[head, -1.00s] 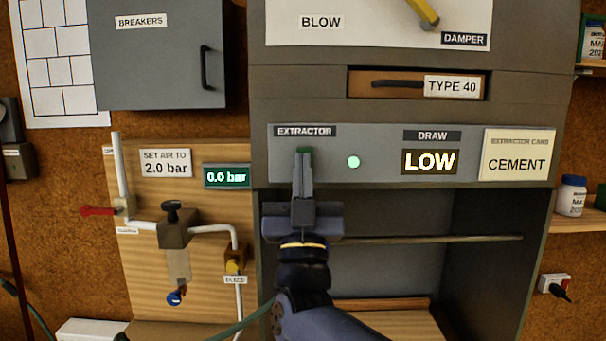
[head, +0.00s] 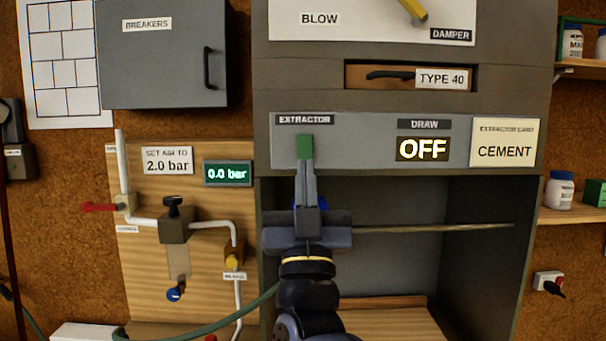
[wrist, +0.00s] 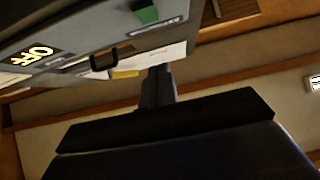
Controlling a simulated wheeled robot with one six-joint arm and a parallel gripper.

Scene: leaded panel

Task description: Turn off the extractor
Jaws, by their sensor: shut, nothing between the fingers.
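The extractor panel (head: 360,153) is a grey strip across the hood. Its green switch (head: 305,147) sits under the EXTRACTOR label, and the draw display (head: 423,149) reads OFF. No lit green lamp shows beside the switch. My gripper (head: 305,168) is shut and empty, its fingertips at or just below the switch in the head view; I cannot tell whether they touch it. In the wrist view the green switch (wrist: 147,14) stands apart from the fingertips (wrist: 158,72), and the display (wrist: 33,56) also reads OFF.
Above the panel are a TYPE 40 drawer (head: 390,77) and a yellow damper lever (head: 412,11). A rod (head: 440,228) crosses the open hood below. To the left stand pipes, valves and a 0.0 bar display (head: 228,173). An extractor card (head: 504,143) reads CEMENT.

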